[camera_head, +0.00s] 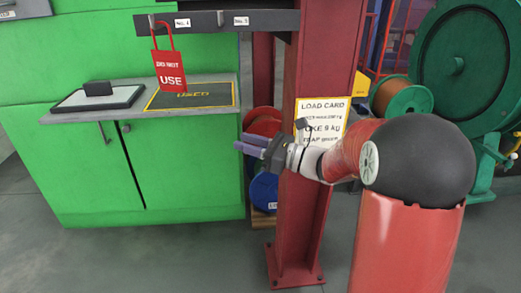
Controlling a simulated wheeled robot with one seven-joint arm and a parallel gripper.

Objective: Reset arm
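My gripper (251,146) is at the end of my arm, in the middle of the view, pointing left. Its fingers are seen from the side and look empty, but I cannot tell how far apart they are. My arm reaches left in front of a red steel post. The gripper is right of the green cabinet and apart from the worktop.
A red "DO NOT USE" tag (169,70) hangs from a hook on the dark rail (215,20). A green cabinet (150,165) carries a tray (97,98) and a yellow-edged mat (190,95). The red post (297,225) bears a load card (321,118). Spools stand behind. Floor is clear in front.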

